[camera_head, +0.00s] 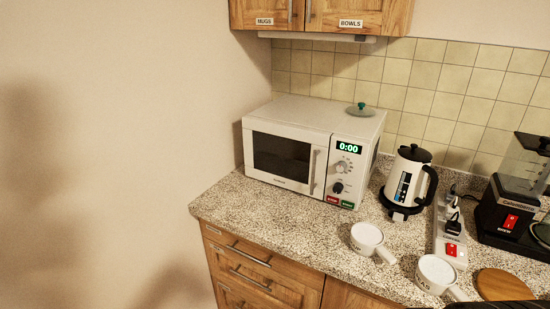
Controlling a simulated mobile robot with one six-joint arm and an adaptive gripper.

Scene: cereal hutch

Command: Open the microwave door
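The white microwave (312,150) stands on the speckled counter against the tiled wall. Its door (283,158) looks shut, with a dark window and a pale vertical handle (314,171) on the door's right side. The control panel (345,172) right of the handle has a green 0:00 display, dials, and a red and a green button. My gripper cannot be made out. Only a dark shape shows at the bottom right edge, and I cannot tell what it is.
A green-knobbed glass lid (361,109) lies on the microwave. A kettle (408,181) stands close to its right. Two white handled bowls (367,238), a power strip (451,236) and a coffee maker (511,195) are farther right. The counter (270,213) before the door is clear. Cabinets (345,14) hang above.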

